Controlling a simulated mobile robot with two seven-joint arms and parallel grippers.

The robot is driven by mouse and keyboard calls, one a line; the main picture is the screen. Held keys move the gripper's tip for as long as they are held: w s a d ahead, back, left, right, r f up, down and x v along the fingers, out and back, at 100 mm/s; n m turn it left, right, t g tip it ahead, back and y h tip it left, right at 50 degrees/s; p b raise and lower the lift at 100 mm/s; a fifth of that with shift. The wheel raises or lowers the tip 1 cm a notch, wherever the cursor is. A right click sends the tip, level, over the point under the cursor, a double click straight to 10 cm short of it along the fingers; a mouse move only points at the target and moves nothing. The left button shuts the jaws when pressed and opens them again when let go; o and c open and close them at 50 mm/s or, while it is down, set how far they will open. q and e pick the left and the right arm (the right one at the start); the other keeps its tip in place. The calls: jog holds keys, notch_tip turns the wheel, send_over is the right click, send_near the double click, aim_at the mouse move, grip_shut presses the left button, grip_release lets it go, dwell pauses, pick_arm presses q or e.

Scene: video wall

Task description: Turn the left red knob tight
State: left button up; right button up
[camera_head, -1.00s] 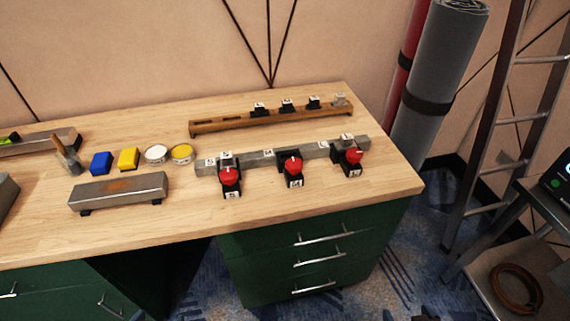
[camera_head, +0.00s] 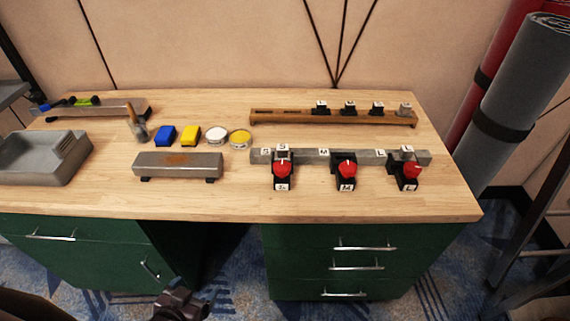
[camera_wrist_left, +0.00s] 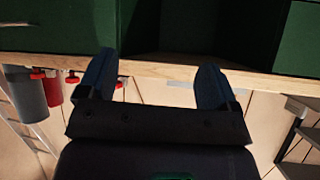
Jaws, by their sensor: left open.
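The left red knob (camera_head: 283,168) sits on a black clamp labelled S at the left end of the grey bar (camera_head: 304,155) on the bench. A middle red knob (camera_head: 346,168) labelled M and a right red knob (camera_head: 410,170) labelled L sit along the same bar. My left gripper (camera_head: 180,299) is at the bottom of the head view, in front of the bench and well away from the knobs. In the left wrist view its two blue-grey fingers (camera_wrist_left: 158,82) are apart with nothing between them. My right gripper is not in view.
The wooden bench (camera_head: 225,204) has green drawers (camera_head: 340,255) below. Behind the bar is a wooden rack (camera_head: 290,117) with small labelled blocks. To the left are a steel block (camera_head: 178,166), yellow and blue blocks, tins, a brush and a grey tray (camera_head: 45,158). The bench front strip is clear.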

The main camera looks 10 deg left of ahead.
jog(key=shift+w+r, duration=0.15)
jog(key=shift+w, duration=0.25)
